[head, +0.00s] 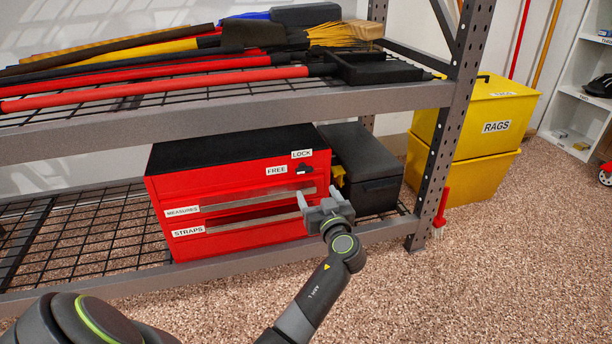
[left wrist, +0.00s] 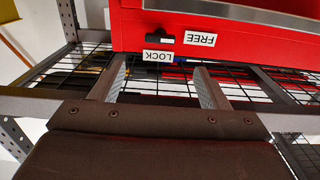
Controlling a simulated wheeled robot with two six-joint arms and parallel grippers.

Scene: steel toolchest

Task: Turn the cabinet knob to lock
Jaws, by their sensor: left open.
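The red tool cabinet (head: 240,190) sits on the lower rack shelf. Its small black knob (head: 304,169) is at the upper right of the front, beside the FREE label (head: 277,171) and below the LOCK label (head: 302,154). In the left wrist view, which is upside down, the knob (left wrist: 165,38) looks roughly level, in line with FREE. My left gripper (head: 318,194) is open and empty, in front of and a little below the knob, not touching it. Its fingers (left wrist: 160,70) are spread in the wrist view, with the knob between their lines. My right gripper is not in view.
A dark box (head: 365,170) stands close at the cabinet's right. The upper shelf edge (head: 230,118) runs above the cabinet, with long-handled tools over it. A rack post (head: 455,120) and yellow bins (head: 475,155) are at right. The floor in front is clear.

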